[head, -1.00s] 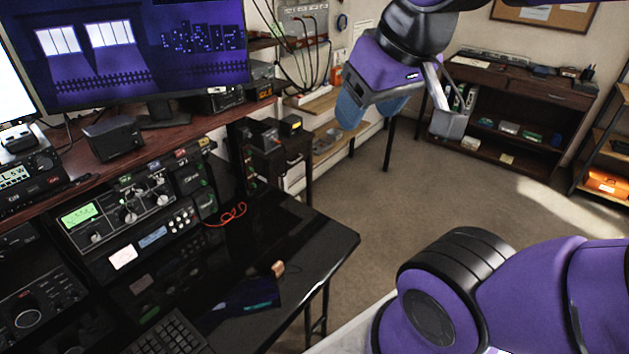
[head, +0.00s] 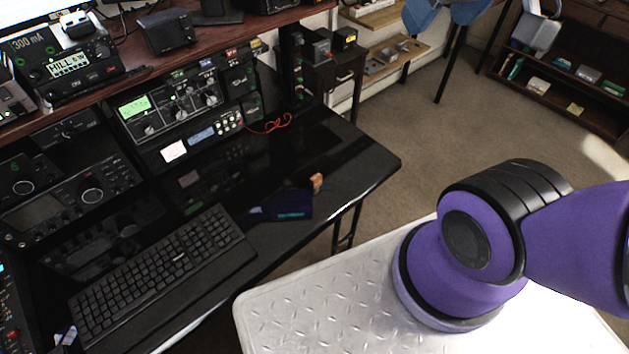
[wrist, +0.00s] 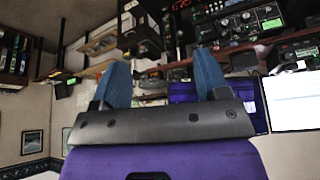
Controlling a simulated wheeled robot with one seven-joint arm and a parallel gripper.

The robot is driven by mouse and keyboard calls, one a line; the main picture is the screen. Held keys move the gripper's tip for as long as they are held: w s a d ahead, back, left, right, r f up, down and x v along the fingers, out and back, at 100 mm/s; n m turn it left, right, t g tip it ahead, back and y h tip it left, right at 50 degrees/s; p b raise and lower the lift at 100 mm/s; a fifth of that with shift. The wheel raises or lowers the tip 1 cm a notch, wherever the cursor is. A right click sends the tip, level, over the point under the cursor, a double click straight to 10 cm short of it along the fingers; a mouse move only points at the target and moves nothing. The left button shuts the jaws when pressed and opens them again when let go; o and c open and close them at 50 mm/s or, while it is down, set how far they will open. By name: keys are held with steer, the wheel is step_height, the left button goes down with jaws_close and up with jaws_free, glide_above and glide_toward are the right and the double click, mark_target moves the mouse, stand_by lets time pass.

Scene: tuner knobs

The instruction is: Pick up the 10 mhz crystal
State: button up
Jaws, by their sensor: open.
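I cannot pick out the 10 mhz crystal for certain in either view.
A black keyboard (head: 165,265) lies on the front of the desk. Radio sets, one with a green display (head: 135,106), stand behind it. A low shelf (head: 560,85) with small boxes stands at the far right. Carpet between is clear.

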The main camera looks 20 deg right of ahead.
steer(key=w+f+g, duration=0.1)
steer(key=w+f, duration=0.5)
steer(key=w, duration=0.5)
steer(key=n+g, duration=0.4)
glide_above(316, 176)
step_height(316, 176, down, 36)
steer(key=shift+a+f, duration=0.1)
steer(key=shift+f, duration=5.35)
steer(key=shift+c, duration=0.5)
steer(key=c, duration=0.9)
